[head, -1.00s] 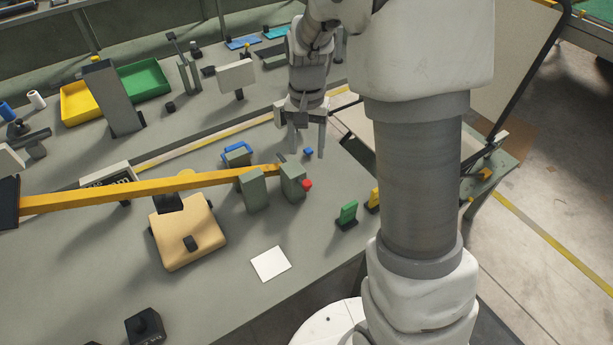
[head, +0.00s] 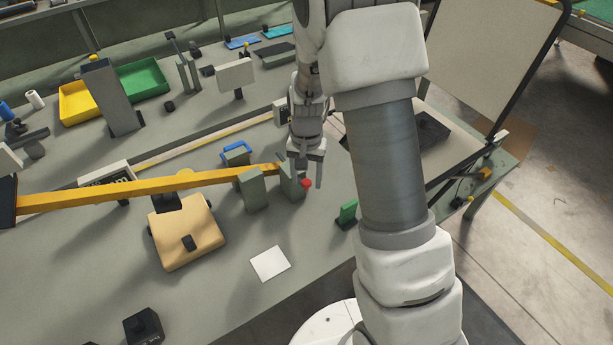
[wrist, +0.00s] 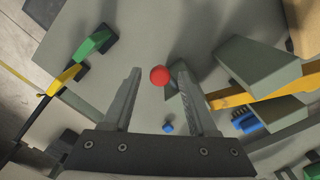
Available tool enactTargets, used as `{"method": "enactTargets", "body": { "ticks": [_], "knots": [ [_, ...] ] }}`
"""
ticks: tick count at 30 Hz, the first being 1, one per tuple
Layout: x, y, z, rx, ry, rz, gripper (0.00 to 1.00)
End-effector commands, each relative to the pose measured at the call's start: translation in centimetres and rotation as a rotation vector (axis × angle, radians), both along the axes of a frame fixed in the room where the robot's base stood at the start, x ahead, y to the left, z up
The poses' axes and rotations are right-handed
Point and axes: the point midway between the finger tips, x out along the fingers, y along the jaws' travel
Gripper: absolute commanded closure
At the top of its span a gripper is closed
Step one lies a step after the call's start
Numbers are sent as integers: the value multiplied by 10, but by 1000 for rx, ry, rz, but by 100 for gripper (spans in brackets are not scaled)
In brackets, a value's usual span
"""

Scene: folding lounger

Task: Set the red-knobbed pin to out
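The red-knobbed pin (head: 306,183) shows its round red knob on the right side of a grey-green bracket (head: 291,180), at the right end of a long yellow bar (head: 135,188). My gripper (head: 306,180) hangs over the bracket's right end, fingers pointing down near the knob. In the wrist view the red knob (wrist: 159,75) lies between the tips of my open gripper (wrist: 158,80), with gaps on both sides. It does not look gripped. The pin's shaft is hidden behind the knob.
A second grey-green bracket (head: 253,190) flanks the bar, with a blue handle (head: 236,148) behind. A green upright piece (head: 347,213) stands right of the knob. A tan block (head: 187,235) and a white card (head: 270,264) lie in front. The bench between card and green piece is clear.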

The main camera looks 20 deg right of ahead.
Motion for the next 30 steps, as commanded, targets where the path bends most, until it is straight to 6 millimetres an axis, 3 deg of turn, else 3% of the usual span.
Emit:
{"method": "enactTargets", "body": {
  "ticks": [1,9,30],
  "knots": [
    [0,0,0,0,0,0,53],
    [0,0,0,0,0,0,100],
    [0,0,1,0,0,0,100]
  ]
}}
